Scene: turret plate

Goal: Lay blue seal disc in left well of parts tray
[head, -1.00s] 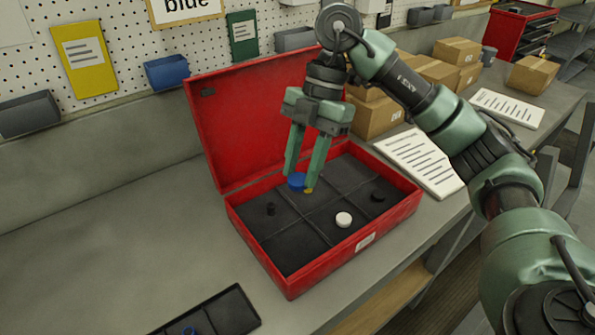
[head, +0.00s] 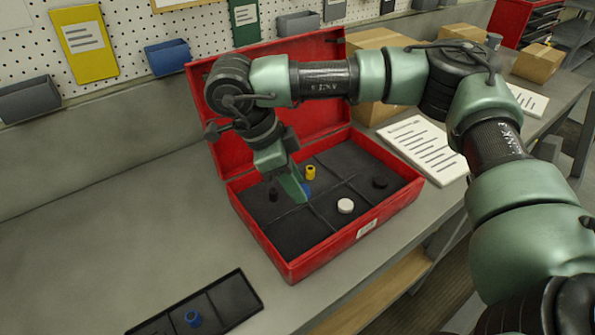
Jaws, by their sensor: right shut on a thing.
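The blue seal disc (head: 307,188) shows only in part behind the fingers of my right gripper (head: 303,195). The gripper is shut on it, low over the middle of the open red case (head: 290,272). Whether the disc is clear of the case floor is hard to tell. The parts tray (head: 236,292) is a black tray at the bottom of the picture, cut off by the lower edge. A blue ring-like part (head: 193,318) sits in one of its wells; the well to its right is empty. My left gripper is not in view.
The case has dividers and holds a yellow part (head: 310,172), a white disc (head: 346,205), a black disc (head: 380,183) and a small black part (head: 273,194). Its raised lid (head: 320,50) stands behind. Bare bench (head: 130,225) lies between case and tray.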

